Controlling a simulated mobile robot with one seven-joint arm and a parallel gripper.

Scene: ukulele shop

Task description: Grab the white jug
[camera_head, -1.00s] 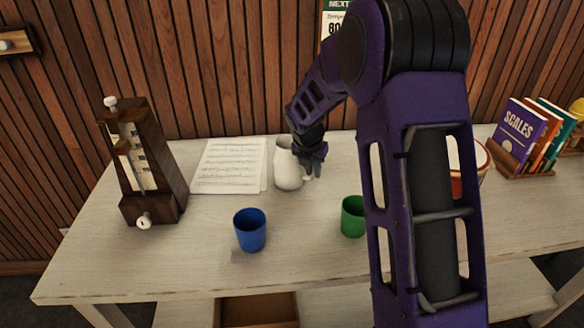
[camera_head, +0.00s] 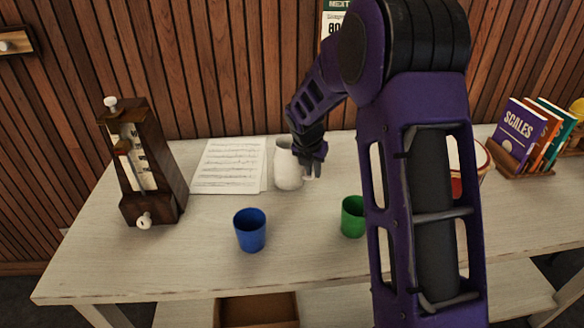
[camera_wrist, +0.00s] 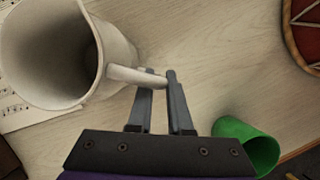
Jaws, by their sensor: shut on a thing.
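The white jug (camera_head: 288,172) stands upright on the table, beside the sheet music. In the wrist view its open mouth and body (camera_wrist: 60,55) fill the upper left, and its handle (camera_wrist: 137,76) reaches right to the fingertips. My gripper (camera_head: 313,172) is at the right side of the jug. In the wrist view my gripper (camera_wrist: 162,82) is shut on the jug's handle, with the handle's end between the two fingers. Part of the jug's upper right side is hidden by my gripper in the head view.
A blue cup (camera_head: 250,230) and a green cup (camera_head: 352,217) stand in front of the jug. The sheet music (camera_head: 228,165) lies to its left, then a wooden metronome (camera_head: 146,165).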

